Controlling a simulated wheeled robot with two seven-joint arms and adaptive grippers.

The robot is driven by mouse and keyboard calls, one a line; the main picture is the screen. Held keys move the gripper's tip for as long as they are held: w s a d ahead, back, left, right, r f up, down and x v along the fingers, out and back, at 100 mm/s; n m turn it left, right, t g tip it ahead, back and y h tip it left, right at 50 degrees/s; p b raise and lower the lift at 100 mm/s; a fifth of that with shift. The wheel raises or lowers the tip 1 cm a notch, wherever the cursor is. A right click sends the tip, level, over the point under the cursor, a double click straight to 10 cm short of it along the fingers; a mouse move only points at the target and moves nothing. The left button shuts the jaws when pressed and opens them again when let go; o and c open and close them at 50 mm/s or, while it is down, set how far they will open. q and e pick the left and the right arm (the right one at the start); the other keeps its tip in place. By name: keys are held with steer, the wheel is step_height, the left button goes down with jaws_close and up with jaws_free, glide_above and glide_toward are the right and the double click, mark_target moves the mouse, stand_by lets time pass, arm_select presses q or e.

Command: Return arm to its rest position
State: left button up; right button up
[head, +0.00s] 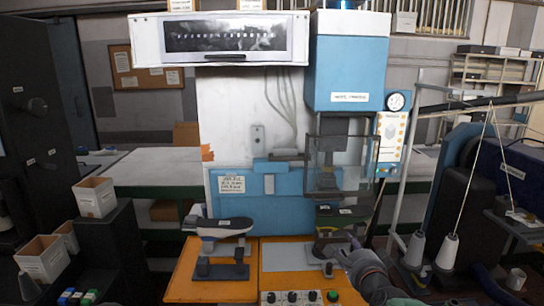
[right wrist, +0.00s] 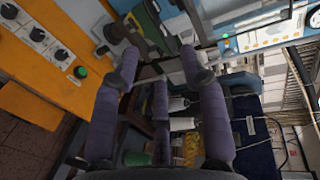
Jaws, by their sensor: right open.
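My right gripper (head: 345,252) is at the lower right of the machine, in front of the right-hand station. In the right wrist view its purple fingers (right wrist: 160,68) are spread apart with nothing between them. A dark shoe last (head: 222,226) with a pale front rests on a stand on the left orange plate. A second, darker last (head: 336,216) with green and yellow parts is on the right-hand station under the press. It is partly hidden by the clear guard and my gripper. My left gripper is not in view.
The blue and white press (head: 348,70) stands above the right station behind a clear guard (head: 342,165). A control panel with knobs (head: 292,297) is at the front. Thread cones (head: 447,250) and a sewing machine (head: 500,170) are at right. Boxes (head: 95,197) stand at left.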

steer(key=s+a+f+n+g, duration=0.2)
steer(key=f+n+g, duration=0.1)
steer(key=f, duration=0.8)
steer(key=s+a+f+n+g+y, duration=0.1)
steer(key=s+f+n+g, duration=0.1)
steer(key=f, duration=1)
steer(key=s+a+f+n+g, duration=0.2)
steer(key=f+n+g, duration=0.1)
steer(key=f, duration=0.8)
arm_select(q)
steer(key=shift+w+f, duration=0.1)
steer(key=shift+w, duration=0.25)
arm_select(e)
steer(key=s+a+f+n+g+y, duration=0.1)
steer(key=s+a+f+n+g, duration=0.1)
steer(key=s+f, duration=0.7)
steer(key=s+a+f+n+g+y, duration=0.1)
steer(key=s+a+f+n+g, duration=0.2)
steer(key=s+f, duration=0.7)
steer(key=s+n+g, duration=0.1)
steer(key=s+g, duration=0.1)
steer(key=s, duration=0.2)
steer(key=shift+s+a+n, duration=0.25)
steer(key=shift+s+n, duration=0.1)
steer(key=shift+n, duration=0.05)
